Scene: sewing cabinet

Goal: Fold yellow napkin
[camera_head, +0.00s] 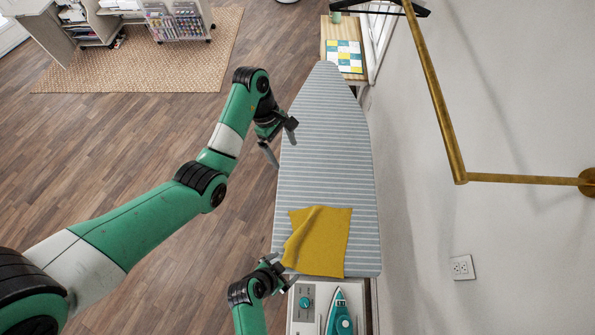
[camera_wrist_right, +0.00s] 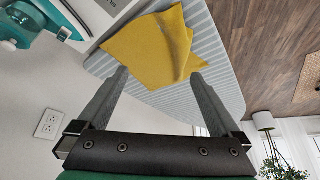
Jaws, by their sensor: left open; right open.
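The yellow napkin (camera_head: 322,243) lies on the near end of the striped ironing board (camera_head: 325,150), with a raised fold or wrinkle near its upper left. My left gripper (camera_head: 279,150) is open and empty at the board's left edge, well beyond the napkin. My right gripper (camera_head: 285,272) is open at the napkin's near left corner. In the right wrist view the napkin (camera_wrist_right: 155,45) shows ahead of and between the open fingers (camera_wrist_right: 158,78). I cannot tell whether the fingertips touch the cloth.
A teal iron (camera_head: 341,314) stands on a white surface just below the board's near end. A brass rail (camera_head: 437,95) and the wall are at the right. A wooden table with a patchwork piece (camera_head: 344,56) is beyond the board's tip. The board's middle is clear.

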